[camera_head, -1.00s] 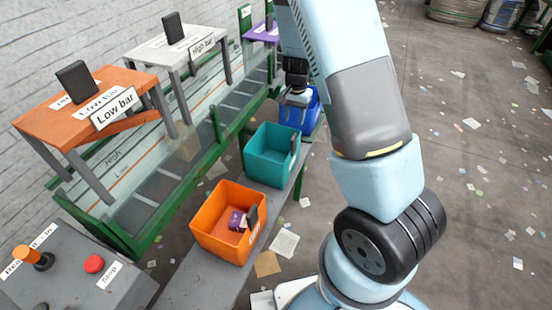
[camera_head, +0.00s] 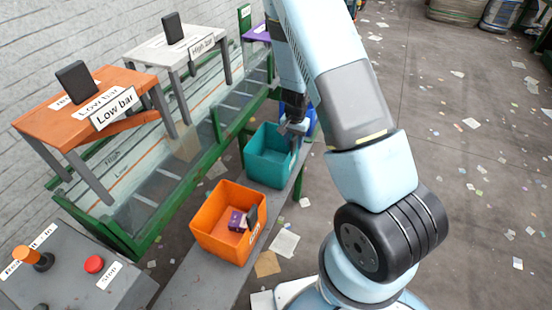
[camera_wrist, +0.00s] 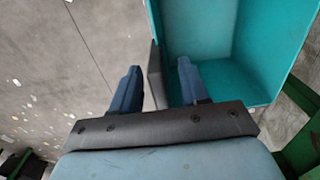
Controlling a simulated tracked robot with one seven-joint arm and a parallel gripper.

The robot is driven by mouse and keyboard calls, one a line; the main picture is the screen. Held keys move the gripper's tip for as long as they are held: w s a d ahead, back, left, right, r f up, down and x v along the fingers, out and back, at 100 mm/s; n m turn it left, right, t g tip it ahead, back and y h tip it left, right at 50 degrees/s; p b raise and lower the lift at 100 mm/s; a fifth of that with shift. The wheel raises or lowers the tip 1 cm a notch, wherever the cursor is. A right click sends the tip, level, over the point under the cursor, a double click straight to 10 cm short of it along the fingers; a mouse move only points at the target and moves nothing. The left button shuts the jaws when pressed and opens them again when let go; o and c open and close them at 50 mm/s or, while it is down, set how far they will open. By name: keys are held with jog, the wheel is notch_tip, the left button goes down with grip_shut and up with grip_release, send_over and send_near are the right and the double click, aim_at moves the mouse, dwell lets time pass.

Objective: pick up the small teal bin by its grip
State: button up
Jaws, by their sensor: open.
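The teal bin (camera_head: 262,172) stands on a grey bench between the orange and blue bins, and looks empty. In the wrist view its teal inside (camera_wrist: 240,45) fills the upper right. Its grip, a grey upright plate (camera_wrist: 155,75) on the bin's side, shows between my fingers. My gripper (camera_head: 290,128) is at the bin's far right rim. In the wrist view my gripper (camera_wrist: 158,86) is open, with one finger outside the bin and the other over its inside. I cannot tell whether either finger touches the grip.
The orange bin (camera_head: 205,232) stands nearer on the bench (camera_head: 205,283) and holds a purple item (camera_head: 237,221). The blue bin (camera_head: 311,122) is partly hidden behind my arm. The green-framed belt (camera_head: 150,205) runs along the left. Open floor with scattered paper lies to the right.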

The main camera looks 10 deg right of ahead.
jog(key=shift+f, duration=1.3)
grip_shut()
